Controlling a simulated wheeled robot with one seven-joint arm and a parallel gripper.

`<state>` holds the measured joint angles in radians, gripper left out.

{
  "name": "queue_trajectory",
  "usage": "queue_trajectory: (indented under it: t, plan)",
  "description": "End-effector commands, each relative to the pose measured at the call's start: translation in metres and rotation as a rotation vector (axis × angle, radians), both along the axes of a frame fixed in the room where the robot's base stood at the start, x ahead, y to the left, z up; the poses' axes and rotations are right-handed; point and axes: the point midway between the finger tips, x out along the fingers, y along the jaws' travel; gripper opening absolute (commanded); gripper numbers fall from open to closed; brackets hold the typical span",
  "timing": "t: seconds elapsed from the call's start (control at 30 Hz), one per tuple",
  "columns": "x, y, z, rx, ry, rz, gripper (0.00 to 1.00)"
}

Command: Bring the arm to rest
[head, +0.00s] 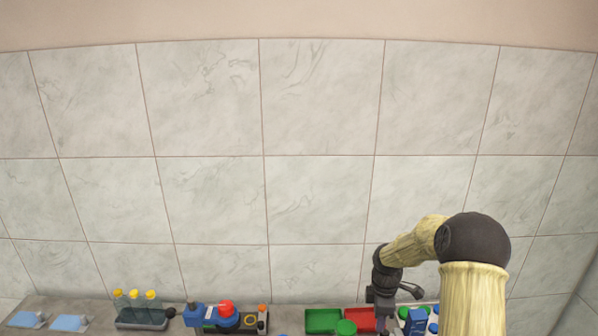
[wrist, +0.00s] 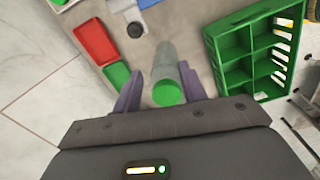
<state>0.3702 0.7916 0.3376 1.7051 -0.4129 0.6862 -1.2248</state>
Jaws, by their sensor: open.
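My arm reaches in from the right in the head view, and my gripper (head: 381,296) hangs over the back of the worktop by the red tray. In the wrist view my gripper (wrist: 159,70) is open, its two purple fingers spread apart. A grey, see-through cylinder with a green cap (wrist: 166,93) shows between the fingers. I see no finger closed on it, and cannot tell how far below the fingers it is.
A red tray (wrist: 94,40) and a green tray (wrist: 117,75) lie left of the fingers. A green divided crate (wrist: 236,48) stands right. In the head view, yellow-capped bottles (head: 135,309) and a blue device with a red top (head: 226,313) stand left. A tiled wall (head: 320,200) rises behind.

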Motion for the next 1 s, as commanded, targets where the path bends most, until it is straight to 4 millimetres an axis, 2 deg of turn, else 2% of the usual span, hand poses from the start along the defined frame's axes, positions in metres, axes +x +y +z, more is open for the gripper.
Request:
queue_trajectory:
  t: [0.1,0.4,0.73,0.87,1.0]
  plan:
    - [-0.027,0.019,0.018,-0.007,-0.025,-0.163,0.42]
    - [-0.104,0.053,0.053,0.024,-0.102,-0.641,0.42]
    - [-0.201,0.076,0.069,0.143,-0.177,-1.205,0.42]
    - [-0.226,0.080,0.069,0.187,-0.185,-1.357,0.42]
    - [-0.233,0.079,0.070,0.202,-0.186,-1.409,0.42]
